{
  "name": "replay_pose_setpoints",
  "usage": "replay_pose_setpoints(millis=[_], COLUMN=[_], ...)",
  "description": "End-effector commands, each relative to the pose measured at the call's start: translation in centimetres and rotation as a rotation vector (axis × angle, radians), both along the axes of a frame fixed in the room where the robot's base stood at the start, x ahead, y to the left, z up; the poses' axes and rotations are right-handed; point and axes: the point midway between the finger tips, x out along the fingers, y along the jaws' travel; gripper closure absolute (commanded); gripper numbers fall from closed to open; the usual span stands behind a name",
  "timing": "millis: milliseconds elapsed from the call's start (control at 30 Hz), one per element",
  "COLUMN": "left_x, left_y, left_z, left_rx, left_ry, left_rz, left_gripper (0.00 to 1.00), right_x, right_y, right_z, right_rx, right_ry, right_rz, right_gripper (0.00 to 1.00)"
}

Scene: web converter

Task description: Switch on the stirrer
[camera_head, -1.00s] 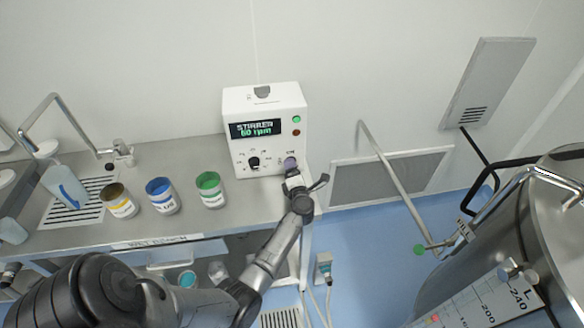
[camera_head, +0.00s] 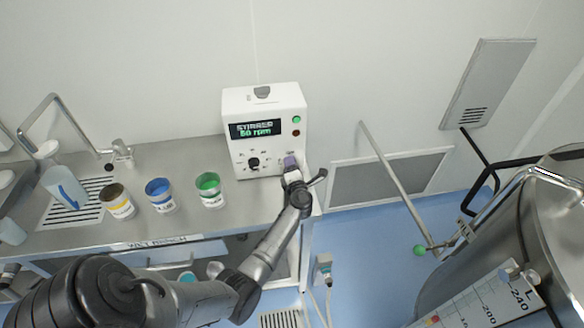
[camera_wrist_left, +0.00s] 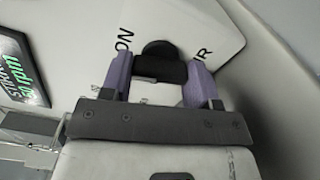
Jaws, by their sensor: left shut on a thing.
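The stirrer control box (camera_head: 264,105) is a white unit standing on the steel bench against the wall. Its display (camera_head: 255,129) shows green text reading STIRRER and about 60 rpm. A black dial (camera_head: 253,163) sits below the display. My left gripper (camera_head: 290,162) is at the box's lower right front. In the left wrist view, its purple fingers (camera_wrist_left: 160,78) are shut on a black switch knob (camera_wrist_left: 160,50), one on each side. Lettering that includes ON shows beside the knob. The head view hides the knob behind my gripper. My right gripper is not in view.
A green button or lamp (camera_head: 297,119) and a dark red one sit above my gripper on the panel. Yellow, blue and green cans (camera_head: 209,190) stand left on the bench (camera_head: 150,229). A steel tank (camera_head: 500,240) with pipes stands at the right.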

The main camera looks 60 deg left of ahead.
Motion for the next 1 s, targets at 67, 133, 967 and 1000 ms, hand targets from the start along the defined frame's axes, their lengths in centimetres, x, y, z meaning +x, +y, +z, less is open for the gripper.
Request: replay_pose_setpoints(millis=[67, 133, 967, 1000], left_x=[0.0, 0.0, 0.0, 0.0], left_y=[0.0, 0.0, 0.0, 0.0], left_z=[0.0, 0.0, 0.0, 0.0], left_rx=[0.000, 0.000, 0.109, 0.109], left_ry=[0.000, 0.000, 0.275, 0.275], left_rz=[0.000, 0.000, 0.000, 0.000], left_gripper=[0.59, 0.66, 0.44, 0.40], right_x=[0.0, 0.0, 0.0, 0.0], right_y=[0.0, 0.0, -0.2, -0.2], right_z=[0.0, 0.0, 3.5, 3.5], right_rx=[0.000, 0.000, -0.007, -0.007], right_ry=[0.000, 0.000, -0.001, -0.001], right_rz=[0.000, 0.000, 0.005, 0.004], right_gripper=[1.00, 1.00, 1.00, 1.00])
